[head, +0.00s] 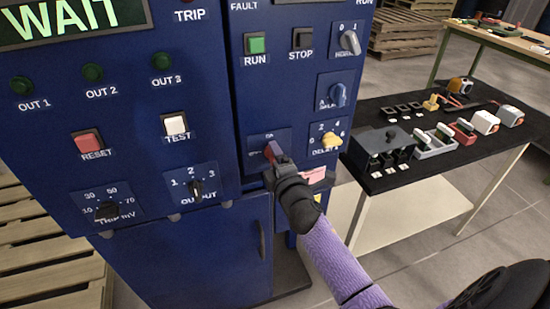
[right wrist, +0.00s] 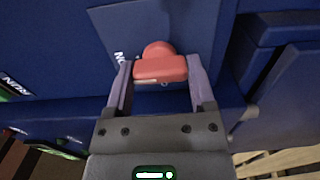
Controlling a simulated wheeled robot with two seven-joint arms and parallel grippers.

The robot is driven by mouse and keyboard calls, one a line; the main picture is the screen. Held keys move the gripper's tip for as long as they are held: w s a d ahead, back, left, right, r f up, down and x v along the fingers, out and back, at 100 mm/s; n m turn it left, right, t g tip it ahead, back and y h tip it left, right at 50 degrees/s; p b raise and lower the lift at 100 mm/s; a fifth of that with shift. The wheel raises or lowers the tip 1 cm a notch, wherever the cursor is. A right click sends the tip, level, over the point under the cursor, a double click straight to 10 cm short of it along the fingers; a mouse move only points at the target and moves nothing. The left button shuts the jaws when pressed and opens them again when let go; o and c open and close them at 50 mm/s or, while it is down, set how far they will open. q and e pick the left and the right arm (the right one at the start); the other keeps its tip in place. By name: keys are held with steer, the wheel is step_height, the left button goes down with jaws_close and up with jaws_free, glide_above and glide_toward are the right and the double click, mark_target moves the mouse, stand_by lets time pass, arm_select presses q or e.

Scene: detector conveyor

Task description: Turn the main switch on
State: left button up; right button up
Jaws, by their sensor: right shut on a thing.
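The main switch is a red knob (head: 272,151) on a plate low on the right section of the blue cabinet (head: 245,120). My right gripper (head: 277,158) reaches it from below right in the head view and covers much of it. In the right wrist view the red knob (right wrist: 160,67) sits between the two fingers of my right gripper (right wrist: 160,80), which is shut on it. Its bar lies across from finger to finger. The plate's lettering is mostly hidden, so I cannot read the switch position. My left gripper is not in view.
The yellow DELAY knob (head: 329,140) and blue knob (head: 337,95) are close to the right of my gripper. A black-topped table (head: 440,165) with several small devices stands to the right. Wooden pallets (head: 45,250) lie at the left.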

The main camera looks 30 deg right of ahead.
steer(key=shift+f, duration=0.1)
stand_by(0.4)
steer(key=o, duration=1.2)
steer(key=shift+s, duration=0.1)
steer(key=p+v, duration=0.1)
steer(key=v, duration=0.8)
steer(key=shift+s+a, duration=0.15)
steer(key=shift+s, duration=0.2)
